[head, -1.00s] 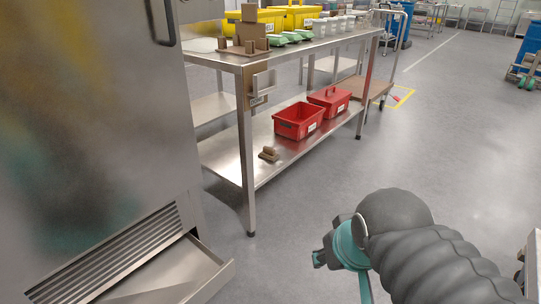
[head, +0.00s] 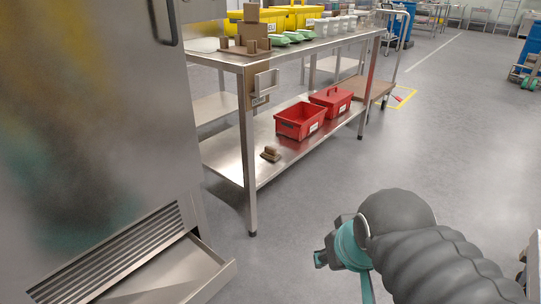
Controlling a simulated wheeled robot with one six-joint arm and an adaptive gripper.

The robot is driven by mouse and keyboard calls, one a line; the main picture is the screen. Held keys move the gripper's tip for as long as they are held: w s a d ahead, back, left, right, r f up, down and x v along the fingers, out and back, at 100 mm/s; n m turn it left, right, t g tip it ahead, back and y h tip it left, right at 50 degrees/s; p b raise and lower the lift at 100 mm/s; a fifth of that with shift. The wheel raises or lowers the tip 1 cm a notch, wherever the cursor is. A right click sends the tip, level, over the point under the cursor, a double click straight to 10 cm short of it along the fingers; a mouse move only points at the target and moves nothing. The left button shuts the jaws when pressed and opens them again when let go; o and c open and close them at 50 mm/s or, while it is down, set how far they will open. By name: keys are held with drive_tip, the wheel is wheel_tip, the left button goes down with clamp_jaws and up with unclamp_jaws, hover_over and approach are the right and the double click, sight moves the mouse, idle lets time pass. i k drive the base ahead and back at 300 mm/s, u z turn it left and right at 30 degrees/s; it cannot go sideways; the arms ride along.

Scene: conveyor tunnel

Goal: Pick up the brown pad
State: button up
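A small brown pad-like item (head: 270,154) lies on the lower shelf of the steel table, near its front left. It seems to have a block or handle on top, too small to make out. More brown block-shaped things (head: 252,34) stand on the table top at its left end, on a flat brown piece. My gripper (head: 320,259) is at the lower middle of the view, in front of the bare floor and well apart from the table. Its fingers are small and partly hidden, so whether it is open or shut does not show.
A steel cabinet (head: 105,110) fills the left, its lower drawer (head: 190,275) jutting out. The steel table (head: 249,170) holds two red boxes (head: 300,121) below; yellow bins (head: 302,17), green items and white cups stand on top. A cart (head: 375,88) stands behind.

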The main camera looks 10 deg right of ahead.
sight(269, 153)
drive_tip(key=z, duration=0.15)
drive_tip(key=i, duration=0.2)
drive_tip(key=z, duration=0.85)
drive_tip(key=i, duration=1.9)
drive_tip(key=u, duration=0.75)
